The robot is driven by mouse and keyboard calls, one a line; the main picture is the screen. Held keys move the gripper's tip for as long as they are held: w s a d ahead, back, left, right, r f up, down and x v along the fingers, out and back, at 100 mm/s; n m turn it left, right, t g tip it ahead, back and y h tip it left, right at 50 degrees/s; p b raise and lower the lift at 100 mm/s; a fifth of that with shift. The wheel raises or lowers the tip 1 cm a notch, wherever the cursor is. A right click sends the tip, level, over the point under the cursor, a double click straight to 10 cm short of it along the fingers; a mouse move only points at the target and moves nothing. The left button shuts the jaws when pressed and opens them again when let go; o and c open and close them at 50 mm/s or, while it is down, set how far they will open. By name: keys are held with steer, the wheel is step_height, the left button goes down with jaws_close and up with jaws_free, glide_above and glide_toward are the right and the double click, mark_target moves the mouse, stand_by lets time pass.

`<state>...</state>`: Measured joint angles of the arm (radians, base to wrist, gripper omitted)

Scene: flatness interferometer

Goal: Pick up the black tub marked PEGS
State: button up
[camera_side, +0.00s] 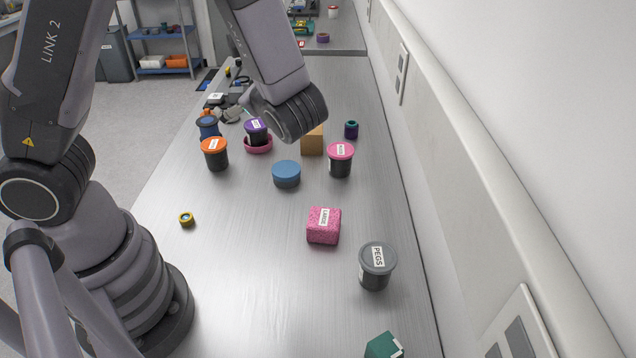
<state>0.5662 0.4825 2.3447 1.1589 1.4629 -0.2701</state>
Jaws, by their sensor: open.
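The black tub marked PEGS (376,272) stands upright on the bench at the lower right. It has a grey lid, with the white PEGS label on top. My gripper (230,114) is far from it, toward the back left of the bench, beyond the orange-lidded tub. The gripper is small in view and partly hidden by my wrist. It is open, and I see nothing held in it.
A pink box (322,233) sits left of the PEGS tub, and a green block (383,346) is in front. Farther back are a blue round container (286,174), a pink-lidded tub (340,163) and an orange-lidded tub (215,157). A wall runs along the right.

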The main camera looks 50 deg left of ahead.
steer(key=w+d+f+m+t, duration=0.5)
steer(key=d+m+t, duration=0.2)
steer(key=m+t+h, duration=0.9)
steer(key=m+h, duration=0.4)
glide_above(363, 265)
steer(key=a, duration=0.4)
step_height(363, 265, down, 16)
steer(key=s+d+f+m+h, duration=0.1)
steer(key=f, duration=0.1)
steer(key=s+d+f+m+g+h, duration=0.1)
steer(key=h, duration=0.1)
steer(key=s+d+f+m+h, duration=0.1)
steer(key=s+f+m, duration=0.1)
steer(key=shift+s+d+f+h, duration=0.1)
steer(key=shift+f+h, duration=0.25)
steer(key=shift+h, duration=0.05)
steer(key=shift+w+d+f, duration=0.1)
steer(key=shift+w+f, duration=0.1)
steer(key=w, duration=0.4)
steer(key=w+d, duration=0.1)
steer(key=w, duration=0.1)
steer(key=shift+w, duration=0.4)
steer(key=shift+r, duration=0.1)
steer(key=c, duration=1.1)
